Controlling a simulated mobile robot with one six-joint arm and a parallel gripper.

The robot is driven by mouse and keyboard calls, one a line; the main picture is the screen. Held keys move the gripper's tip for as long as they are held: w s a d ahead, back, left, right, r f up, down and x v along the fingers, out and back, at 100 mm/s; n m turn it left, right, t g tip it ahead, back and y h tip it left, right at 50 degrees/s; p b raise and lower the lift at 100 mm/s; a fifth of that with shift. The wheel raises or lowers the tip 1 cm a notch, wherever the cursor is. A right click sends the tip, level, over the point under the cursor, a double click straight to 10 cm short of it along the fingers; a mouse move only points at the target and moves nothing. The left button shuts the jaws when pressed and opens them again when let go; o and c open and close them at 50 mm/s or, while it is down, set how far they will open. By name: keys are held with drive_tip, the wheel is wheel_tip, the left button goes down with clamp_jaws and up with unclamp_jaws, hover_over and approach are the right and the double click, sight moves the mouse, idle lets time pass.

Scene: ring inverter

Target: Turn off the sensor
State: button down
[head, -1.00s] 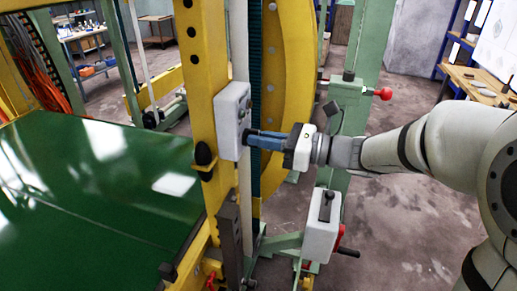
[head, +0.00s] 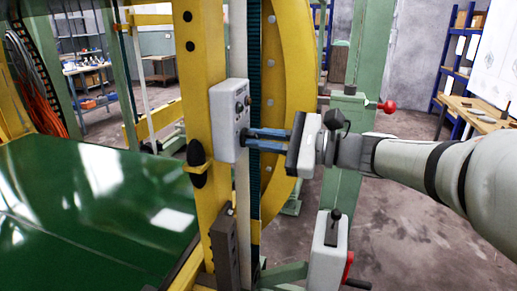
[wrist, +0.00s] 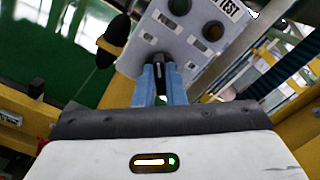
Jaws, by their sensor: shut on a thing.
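A light grey control box (head: 222,120) is fixed to the yellow upright post. Small round knobs show on its face in the head view. My gripper (head: 248,138) reaches the lower part of the box face from the right. Its blue fingers (wrist: 158,75) are close together, shut on a small dark switch (wrist: 160,68) on the box. The fingers hide most of the switch, so its position cannot be read.
The yellow post (head: 205,60) and curved yellow ring (head: 300,90) stand beside the box. A green platform (head: 90,210) lies to the left. A second grey box (head: 327,250) with a lever is below my arm. A red knob (head: 388,106) is behind it.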

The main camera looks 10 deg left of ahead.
drive_tip(key=shift+f, duration=0.3)
drive_tip(key=c, duration=1.7)
unclamp_jaws()
drive_tip(key=shift+w+d, duration=0.1)
drive_tip(key=shift+d, duration=0.05)
drive_tip(key=shift+o, duration=1)
drive_tip(key=shift+r, duration=0.15)
drive_tip(key=d, duration=0.7)
drive_tip(key=shift+s+d, duration=0.35)
drive_tip(key=shift+s, duration=0.05)
